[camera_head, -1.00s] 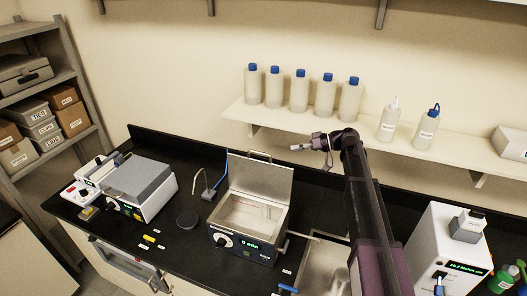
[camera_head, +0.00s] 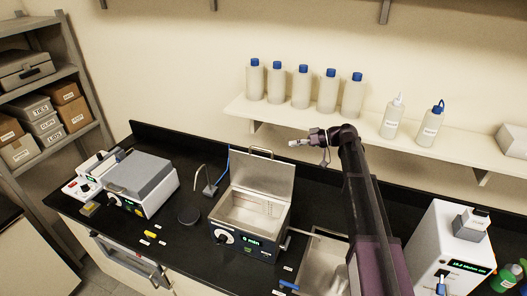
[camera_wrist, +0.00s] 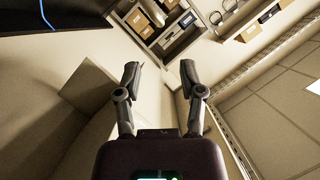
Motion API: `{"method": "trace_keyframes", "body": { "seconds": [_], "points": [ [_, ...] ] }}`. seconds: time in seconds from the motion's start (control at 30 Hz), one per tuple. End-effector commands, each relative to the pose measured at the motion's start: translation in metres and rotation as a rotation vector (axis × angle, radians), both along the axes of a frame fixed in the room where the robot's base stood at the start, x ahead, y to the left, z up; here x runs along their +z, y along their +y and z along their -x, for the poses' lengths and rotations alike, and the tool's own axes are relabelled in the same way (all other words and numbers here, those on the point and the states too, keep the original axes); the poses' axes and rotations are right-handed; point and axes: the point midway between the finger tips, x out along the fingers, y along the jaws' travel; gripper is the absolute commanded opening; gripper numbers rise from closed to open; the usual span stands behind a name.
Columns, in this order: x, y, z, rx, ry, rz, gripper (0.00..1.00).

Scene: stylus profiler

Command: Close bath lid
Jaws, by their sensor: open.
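The bath (camera_head: 228,243) is a dark box with a knob, a green display and a pale metal basin, on the black bench. Its grey lid (camera_head: 262,176) stands raised at the back, with a handle (camera_head: 262,152) on its top edge. My gripper (camera_head: 292,144) is in the air to the right of the lid and a little above it, apart from it. In the wrist view my gripper (camera_wrist: 160,75) shows two spread fingers with nothing between them. A flat grey panel, probably the lid (camera_wrist: 92,90), is left of the fingers there.
A shelf (camera_head: 270,113) with several blue-capped bottles (camera_head: 303,88) runs behind my arm. A white instrument with a grey cover (camera_head: 142,177) stands left on the bench, a thin stand (camera_head: 209,188) beside the bath. A sink (camera_head: 318,262) lies right of the bath, with a white instrument (camera_head: 445,245) further right.

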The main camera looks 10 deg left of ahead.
Motion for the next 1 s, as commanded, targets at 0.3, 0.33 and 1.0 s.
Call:
{"method": "trace_keyframes", "body": {
  "seconds": [0.3, 0.33, 1.0],
  "points": [
    [-0.016, 0.042, 0.006, 0.002, -0.001, 0.0, 0.51],
    [-0.017, 0.047, 0.006, 0.002, -0.001, 0.0, 0.51],
    [-0.036, 0.113, 0.015, -0.002, -0.001, 0.001, 0.51]
  ]
}}
